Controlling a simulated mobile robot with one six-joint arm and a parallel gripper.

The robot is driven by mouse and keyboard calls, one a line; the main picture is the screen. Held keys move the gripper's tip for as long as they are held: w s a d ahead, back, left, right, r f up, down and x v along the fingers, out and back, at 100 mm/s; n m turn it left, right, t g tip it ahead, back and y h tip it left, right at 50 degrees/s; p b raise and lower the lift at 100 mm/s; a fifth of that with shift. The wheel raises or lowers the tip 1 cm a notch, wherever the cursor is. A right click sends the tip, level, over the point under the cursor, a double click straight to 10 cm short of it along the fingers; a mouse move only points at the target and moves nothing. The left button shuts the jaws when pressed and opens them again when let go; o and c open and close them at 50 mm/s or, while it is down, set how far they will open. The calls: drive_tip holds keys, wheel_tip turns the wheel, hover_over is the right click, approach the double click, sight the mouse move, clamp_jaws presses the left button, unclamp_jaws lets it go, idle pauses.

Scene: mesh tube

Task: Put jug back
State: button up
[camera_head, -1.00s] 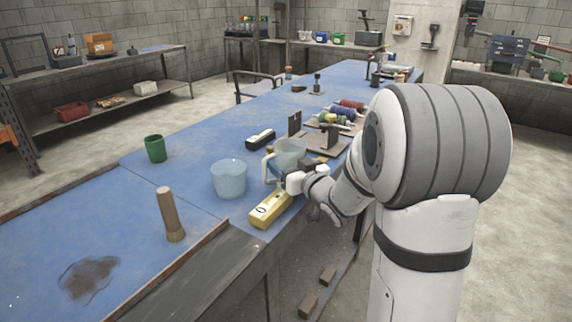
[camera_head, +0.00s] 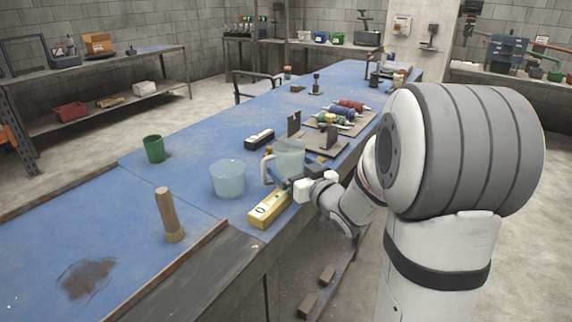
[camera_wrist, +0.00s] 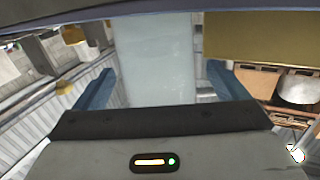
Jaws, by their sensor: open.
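The jug (camera_head: 291,153) is a pale translucent vessel with a white handle on its left side. It stands upright on the blue bench, right of and behind a pale translucent tub (camera_head: 227,180). My gripper (camera_head: 289,181) is beside the jug's lower near side. In the wrist view my gripper (camera_wrist: 160,88) is open, with one blue finger on each side of the jug's pale wall (camera_wrist: 155,62). I cannot tell whether either finger touches it. The jug's base is partly hidden by my gripper and a yellow tool.
The yellow level-like tool (camera_head: 268,209) lies close to my gripper at the bench edge. A black block (camera_head: 259,139), a brown board with an upright plate (camera_head: 320,143) and a green cup (camera_head: 154,149) are nearby. A wooden-handled brush (camera_head: 169,215) stands at the front.

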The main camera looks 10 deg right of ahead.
drive_tip(key=v, duration=0.8)
drive_tip(key=shift+s, duration=0.35)
drive_tip(key=shift+d+r, duration=0.1)
drive_tip(key=s+a+r+m+g+h+p, duration=0.1)
drive_tip(key=s+g+p, duration=0.4)
drive_tip(key=s, duration=0.5)
drive_tip(key=s+a+r+m+g+h+p, duration=0.2)
drive_tip(key=s+g+h+p, duration=0.3)
drive_tip(key=s+g, duration=0.4)
drive_tip(key=shift+s+a+r, duration=0.3)
drive_tip(key=shift+s+a, duration=0.5)
drive_tip(key=shift+a, duration=0.05)
